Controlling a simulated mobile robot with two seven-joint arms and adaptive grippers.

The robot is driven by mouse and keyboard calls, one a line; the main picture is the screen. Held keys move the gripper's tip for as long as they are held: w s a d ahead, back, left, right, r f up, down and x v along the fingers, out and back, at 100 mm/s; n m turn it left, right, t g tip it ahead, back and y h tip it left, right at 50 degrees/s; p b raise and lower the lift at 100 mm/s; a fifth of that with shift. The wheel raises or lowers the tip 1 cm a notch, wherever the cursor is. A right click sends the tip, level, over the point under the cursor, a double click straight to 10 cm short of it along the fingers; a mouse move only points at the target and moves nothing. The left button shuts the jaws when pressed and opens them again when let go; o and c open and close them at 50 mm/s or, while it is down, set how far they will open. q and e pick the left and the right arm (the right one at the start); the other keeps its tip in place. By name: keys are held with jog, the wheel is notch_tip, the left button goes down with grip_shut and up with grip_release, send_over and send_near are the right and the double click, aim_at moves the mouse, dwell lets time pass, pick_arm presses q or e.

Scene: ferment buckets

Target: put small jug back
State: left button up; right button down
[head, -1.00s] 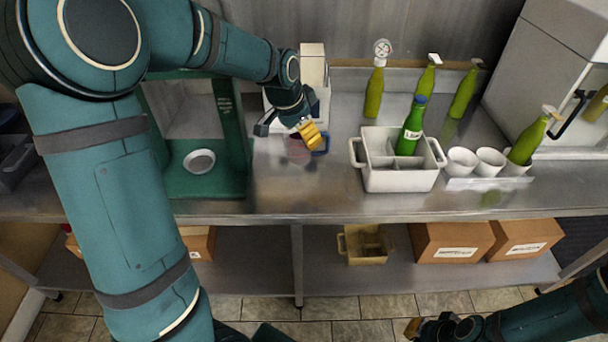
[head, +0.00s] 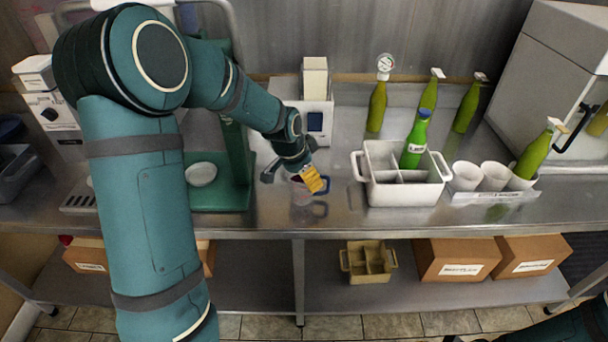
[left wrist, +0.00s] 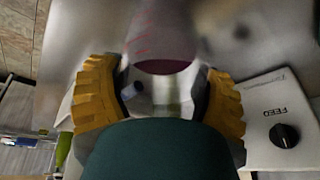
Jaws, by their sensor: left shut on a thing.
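The small jug (head: 301,195) is clear with a bluish handle side, and my left gripper (head: 311,180) is shut on it. In the head view it is low over the counter, or on it, to the right of the green stand; I cannot tell whether it touches. In the left wrist view the jug, with dark purple liquid (left wrist: 165,67) in it, lies between the yellow finger pads of my left gripper (left wrist: 160,95). The yellow fingers cover part of the jug in the head view. Only a piece of my right arm shows at the bottom right; its gripper is out of frame.
A white box device (head: 314,122) stands behind the jug, the green stand (head: 240,165) to its left. A white divided crate (head: 405,192) with a green bottle (head: 415,140) is to the right, then white cups (head: 466,176). Bare counter lies between jug and crate.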

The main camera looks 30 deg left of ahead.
pick_arm(q)
jog(key=o, duration=1.3)
jog(key=shift+f, duration=0.1)
jog(key=shift+r, duration=0.25)
jog(key=p+v, duration=0.2)
jog(key=v, duration=0.9)
jog(key=shift+s+r, duration=0.15)
jog(key=shift+r, duration=0.2)
